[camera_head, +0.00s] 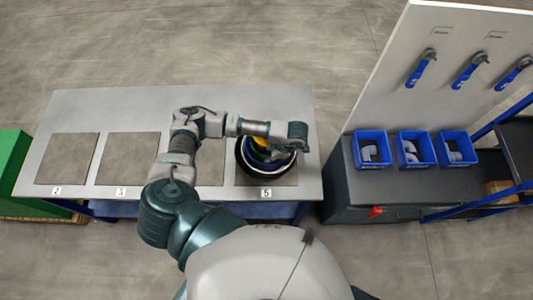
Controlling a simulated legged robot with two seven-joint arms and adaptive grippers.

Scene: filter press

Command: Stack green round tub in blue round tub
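A nested group of round tubs stands on the grey square marked 5, at the right end of the table. A wide black tub (241,172) is outermost, with a white rim inside it. A blue round tub (249,159) shows as a curved wall inside these. Small green and yellow parts (261,144) show near the middle; I cannot tell clearly which belongs to a green tub. My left arm reaches over the tubs from the left. My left gripper (277,152) is over or inside the group, and its fingers are mostly hidden. My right gripper is not in view.
The grey table (85,103) has empty marked squares 2 (67,158) and 3 (127,158) to the left. At right, a dark bench holds blue bins (371,149) with grey pipe pieces, beside a tool board (440,35) with blue-handled wrenches.

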